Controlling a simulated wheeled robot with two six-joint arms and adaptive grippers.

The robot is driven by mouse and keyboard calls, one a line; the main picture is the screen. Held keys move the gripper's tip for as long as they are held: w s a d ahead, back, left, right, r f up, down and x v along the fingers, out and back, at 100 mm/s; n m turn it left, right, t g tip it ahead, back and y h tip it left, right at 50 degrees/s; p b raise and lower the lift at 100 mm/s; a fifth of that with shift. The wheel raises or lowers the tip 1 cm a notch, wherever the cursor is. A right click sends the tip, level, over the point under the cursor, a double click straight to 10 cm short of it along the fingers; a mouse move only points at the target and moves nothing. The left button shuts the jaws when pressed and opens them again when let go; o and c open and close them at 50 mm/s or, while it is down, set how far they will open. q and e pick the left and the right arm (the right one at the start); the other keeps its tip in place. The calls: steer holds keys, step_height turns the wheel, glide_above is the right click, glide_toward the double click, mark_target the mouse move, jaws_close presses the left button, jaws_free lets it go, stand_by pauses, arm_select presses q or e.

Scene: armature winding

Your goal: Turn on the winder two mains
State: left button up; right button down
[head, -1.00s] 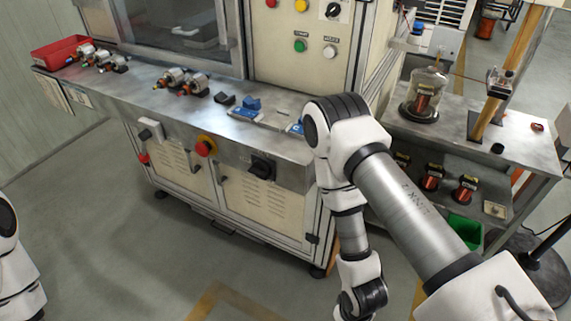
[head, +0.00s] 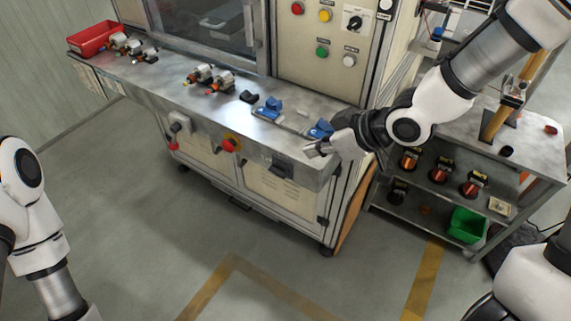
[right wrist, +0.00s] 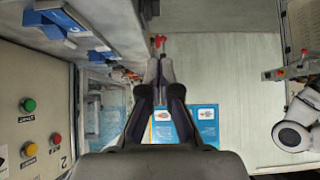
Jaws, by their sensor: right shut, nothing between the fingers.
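My right gripper (head: 308,150) is shut and empty, close to the ledge's right front corner, just up and right of the switch. I cannot tell whether they touch. In the right wrist view the fingertips (right wrist: 161,64) are together, with a red knob beyond them. My left arm shows at the left edge; its gripper is out of the picture.
Blue fixtures (head: 269,108) and small motor parts (head: 220,82) lie on the ledge (head: 170,88), with a red bin (head: 94,38) at its far left. A side table with a green bin (head: 467,225) stands at the right. The floor in front is clear.

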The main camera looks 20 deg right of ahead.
steer(key=p, duration=0.2)
glide_above(276, 173)
steer(key=s+d, duration=0.2)
step_height(276, 173, down, 7)
steer(key=shift+s+a+r, duration=0.1)
step_height(276, 173, down, 4)
steer(key=shift+r, duration=0.2)
steer(key=shift+f, duration=0.35)
steer(key=shift+a, duration=0.1)
